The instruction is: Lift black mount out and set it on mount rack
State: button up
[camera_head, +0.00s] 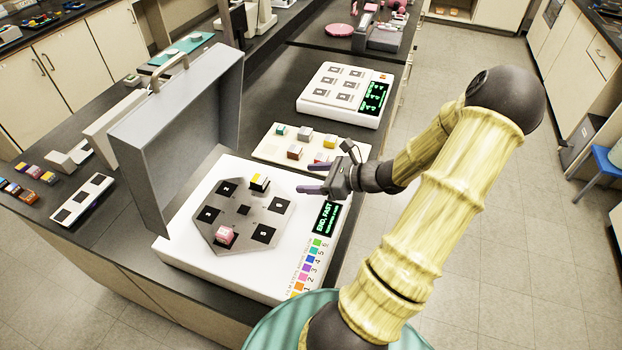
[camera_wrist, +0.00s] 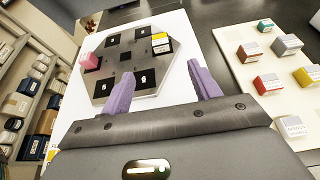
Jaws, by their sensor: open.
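The black mount (camera_head: 259,185), a small black block with a yellow and white top, sits on the grey octagonal stage (camera_head: 243,243) of the white profiler, at its upper right edge. It also shows in the wrist view (camera_wrist: 160,46), beyond the fingertips. My gripper (camera_head: 311,178) is open and empty, to the right of the mount and apart from it; its purple fingers also show in the wrist view (camera_wrist: 163,68). A cream board (camera_head: 268,151) with several coloured blocks, apparently the mount rack, lies behind the gripper; it also shows in the wrist view (camera_wrist: 248,75).
A pink block (camera_head: 225,235) sits on the stage's front edge. The profiler's grey lid (camera_head: 180,130) stands open on the left. The profiler's display (camera_head: 326,217) is lit. A white tray with dark squares (camera_head: 345,90) stands farther back.

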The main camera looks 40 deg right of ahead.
aim_at(260, 179)
dwell(0.3)
jog(key=p+x, duration=0.2)
jog(key=x, duration=1.5)
jog(key=shift+w+a+f+p, duration=0.1)
jog(key=shift+w+f+p, duration=0.05)
jog(key=shift+p, duration=0.2)
jog(key=shift+c, duration=0.4)
grip_shut()
jog(key=shift+r+p, duration=0.5)
jog(key=shift+r, duration=0.25)
jog(key=shift+r+p, duration=0.6)
jog(key=shift+r, duration=0.3)
